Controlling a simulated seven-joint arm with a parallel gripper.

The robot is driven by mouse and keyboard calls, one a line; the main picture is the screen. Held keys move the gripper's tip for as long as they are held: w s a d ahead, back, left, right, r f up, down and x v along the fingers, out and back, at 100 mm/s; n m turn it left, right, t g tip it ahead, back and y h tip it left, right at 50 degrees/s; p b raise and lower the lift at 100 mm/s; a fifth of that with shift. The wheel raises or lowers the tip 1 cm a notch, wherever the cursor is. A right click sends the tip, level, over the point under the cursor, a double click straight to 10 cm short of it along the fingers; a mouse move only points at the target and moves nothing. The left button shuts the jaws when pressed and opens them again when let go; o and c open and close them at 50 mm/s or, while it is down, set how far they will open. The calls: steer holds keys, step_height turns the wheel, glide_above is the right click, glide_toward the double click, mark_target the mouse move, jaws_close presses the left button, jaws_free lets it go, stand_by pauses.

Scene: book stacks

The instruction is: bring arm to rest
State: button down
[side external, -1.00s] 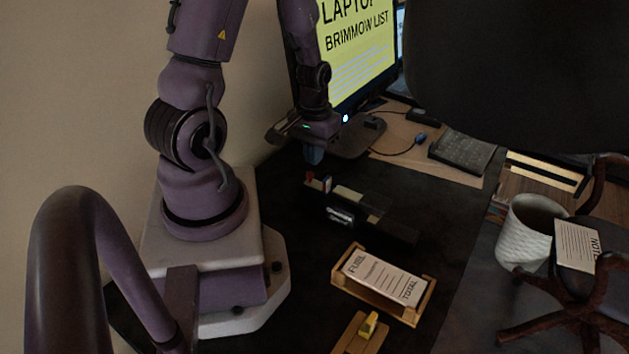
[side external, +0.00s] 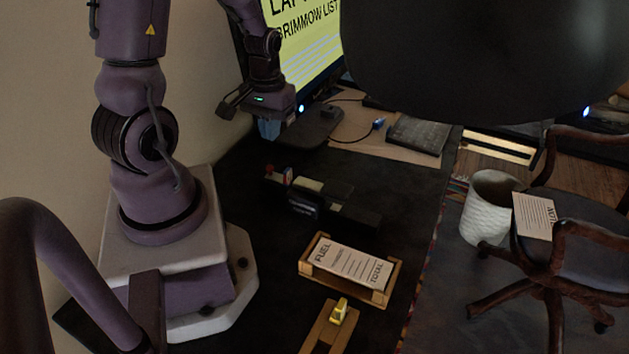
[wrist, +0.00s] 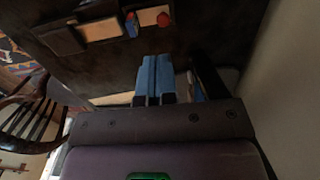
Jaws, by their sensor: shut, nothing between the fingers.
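My gripper (wrist: 154,80) is shut and empty, with its two blue fingers side by side in the wrist view. In the side external view my gripper (side external: 269,130) hangs pointing down at the back of the dark desk, in front of the monitor. Nothing is held. The fingertips are apart from the dark desk organizer (side external: 325,208), which lies nearer the camera. My arm stands bent over from its base at the left.
A wooden tray (side external: 312,286) holds a paper (side external: 347,264) marked FUEL and TOTAL. A yellow piece (side external: 339,311) sits on a wooden block (side external: 318,335). A monitor (side external: 308,48), keyboard (side external: 418,135), white bin (side external: 489,208) and chair (side external: 585,245) stand around. A large dark shape fills the upper right.

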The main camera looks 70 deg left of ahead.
steer(key=shift+s+d, duration=0.25)
steer(key=shift+s, duration=0.05)
steer(key=d+r+m+t, duration=0.5)
steer(key=d+r+m, duration=0.4)
steer(key=d+r, duration=0.8)
step_height(320, 180, up, 3)
steer(key=shift+d+r+t, duration=0.15)
steer(key=shift+d+t, duration=0.1)
steer(key=shift+t, duration=0.05)
steer(key=shift+w, duration=0.1)
steer(key=w+a+f+g, duration=0.4)
steer(key=a+f, duration=0.4)
steer(key=a, duration=0.1)
steer(key=w+a+f+g, duration=0.4)
steer(key=a+f, duration=0.5)
steer(key=shift+w+g, duration=0.3)
steer(key=shift+g, duration=0.1)
